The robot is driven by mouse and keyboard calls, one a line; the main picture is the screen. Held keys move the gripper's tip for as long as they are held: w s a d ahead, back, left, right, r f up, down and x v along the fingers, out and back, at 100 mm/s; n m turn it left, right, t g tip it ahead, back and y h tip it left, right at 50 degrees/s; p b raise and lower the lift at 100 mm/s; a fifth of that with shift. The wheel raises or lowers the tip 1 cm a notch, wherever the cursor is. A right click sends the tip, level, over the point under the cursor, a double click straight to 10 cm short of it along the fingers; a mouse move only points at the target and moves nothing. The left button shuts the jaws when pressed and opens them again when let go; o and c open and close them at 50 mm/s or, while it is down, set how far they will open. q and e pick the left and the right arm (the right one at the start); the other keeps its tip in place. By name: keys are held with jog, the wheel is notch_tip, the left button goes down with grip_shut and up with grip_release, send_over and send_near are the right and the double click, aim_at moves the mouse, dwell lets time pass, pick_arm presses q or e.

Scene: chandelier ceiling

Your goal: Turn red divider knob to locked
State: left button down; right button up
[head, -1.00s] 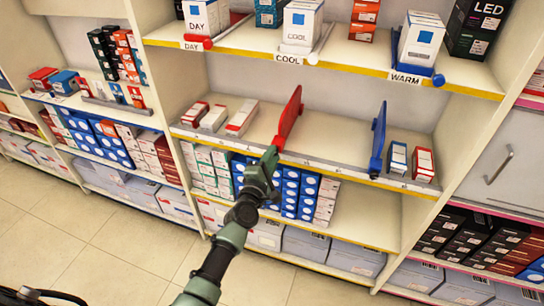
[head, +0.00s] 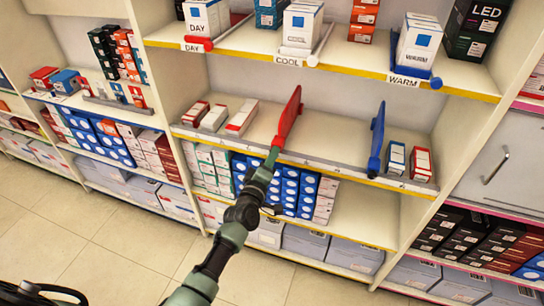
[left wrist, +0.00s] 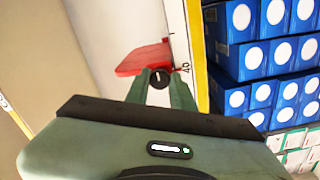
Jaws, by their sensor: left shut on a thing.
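The red divider (head: 289,117) stands upright on the middle shelf, its front end at the shelf's front edge. In the left wrist view the red divider (left wrist: 143,59) lies just beyond my fingertips. A round black knob with a light mark (left wrist: 158,78) sits at its front, between my fingers. My left gripper (head: 272,157) reaches up to the divider's front end and is shut on this knob; the left wrist view shows its two green fingers (left wrist: 160,86) on either side. The mark is too small to read as locked or unlocked. My right gripper is not in view.
A blue divider (head: 377,138) stands farther right on the same shelf. Small cartons (head: 241,118) lie left of the red divider. Stacked blue boxes (head: 290,190) fill the shelf below, close to my left gripper. The shelf between the dividers is clear.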

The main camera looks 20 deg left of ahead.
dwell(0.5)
pick_arm(q)
jog(key=c, duration=1.2)
grip_release()
jog(key=s, duration=0.7)
jog(key=shift+s+a, duration=0.15)
jog(key=shift+s, duration=0.25)
jog(key=s+d+f+m+g, duration=0.1)
jog(key=s+f+m+g, duration=0.2)
jog(key=s+f, duration=0.55)
jog(key=s+f+m+g+h, duration=0.1)
jog(key=s+f+m+g, duration=0.2)
jog(key=f, duration=1)
jog(key=s+d+f+m+g, duration=0.1)
jog(key=s+f+m+g, duration=0.15)
jog(key=s+f, duration=0.6)
jog(key=s+a+f+m+g, duration=0.1)
jog(key=s+f+m+g, duration=0.1)
jog(key=s+f, duration=0.4)
jog(key=s+a+f+m+g+y, duration=0.1)
jog(key=s+f, duration=0.5)
jog(key=s, duration=0.9)
jog(key=s+a+f+m+g, duration=0.3)
jog(key=s+f+m+g, duration=0.1)
jog(key=s, duration=0.6)
notch_tip(320, 180, down, 3)
jog(key=shift+s+a+r+g+y, duration=0.15)
jog(key=shift+s+g+y, duration=0.2)
jog(key=shift+g, duration=0.4)
